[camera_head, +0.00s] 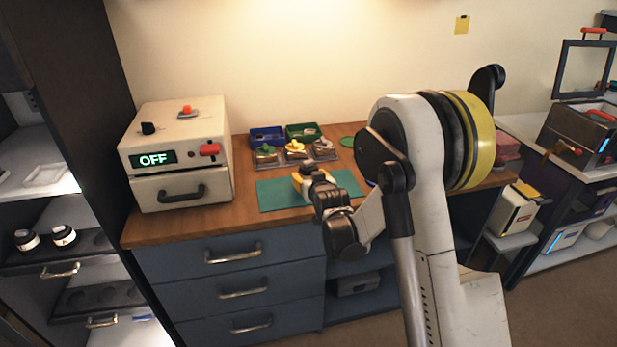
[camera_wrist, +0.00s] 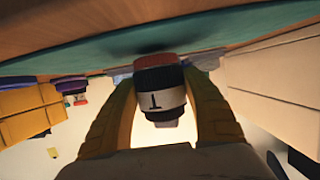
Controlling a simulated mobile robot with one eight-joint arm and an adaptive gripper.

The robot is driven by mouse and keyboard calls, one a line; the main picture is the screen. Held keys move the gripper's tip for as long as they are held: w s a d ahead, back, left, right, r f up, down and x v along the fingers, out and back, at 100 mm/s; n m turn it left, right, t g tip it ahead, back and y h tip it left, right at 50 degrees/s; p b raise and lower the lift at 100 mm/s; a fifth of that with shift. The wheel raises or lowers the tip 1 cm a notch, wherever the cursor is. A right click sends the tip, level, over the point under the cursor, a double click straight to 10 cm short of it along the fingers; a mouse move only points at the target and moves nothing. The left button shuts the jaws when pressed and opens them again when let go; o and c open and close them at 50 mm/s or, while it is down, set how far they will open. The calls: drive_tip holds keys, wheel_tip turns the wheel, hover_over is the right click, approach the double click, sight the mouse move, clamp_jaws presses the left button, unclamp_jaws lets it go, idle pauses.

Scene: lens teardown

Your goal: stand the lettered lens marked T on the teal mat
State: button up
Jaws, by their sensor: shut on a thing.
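The lens marked T (camera_wrist: 162,98) has a black body, a white band with the letter and a reddish end. In the wrist view it is between the two yellow fingers of my gripper (camera_head: 303,179), which is shut on it. The teal mat (camera_head: 272,196) lies on the wooden worktop; it also shows along the top of the wrist view (camera_wrist: 235,28). My gripper is over the middle of the mat. The lens's reddish end faces the mat, with a dark shadow close by. I cannot tell whether they touch. The head view hides the lens behind my gripper.
Blue (camera_head: 267,137) and green (camera_head: 303,132) bins and a tray with several small parts (camera_head: 296,150) stand behind the mat. A cream box reading OFF (camera_head: 180,150) stands left. Two dark jar-like items (camera_head: 63,236) sit on the left shelf. The mat's left part is clear.

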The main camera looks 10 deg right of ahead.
drive_tip(key=shift+f, duration=0.4)
drive_tip(key=o, duration=1.2)
drive_tip(key=s+r+g, duration=0.2)
drive_tip(key=s+r, duration=0.4)
drive_tip(key=s, duration=0.7)
drive_tip(key=s+r+g, duration=0.2)
drive_tip(key=s+r, duration=0.3)
drive_tip(key=s, duration=0.7)
drive_tip(key=s+g, duration=0.1)
drive_tip(key=s, duration=0.4)
drive_tip(key=s+g, duration=0.1)
drive_tip(key=s, duration=0.5)
drive_tip(key=s+g, duration=0.1)
drive_tip(key=s, duration=0.5)
drive_tip(key=shift+f, duration=0.35)
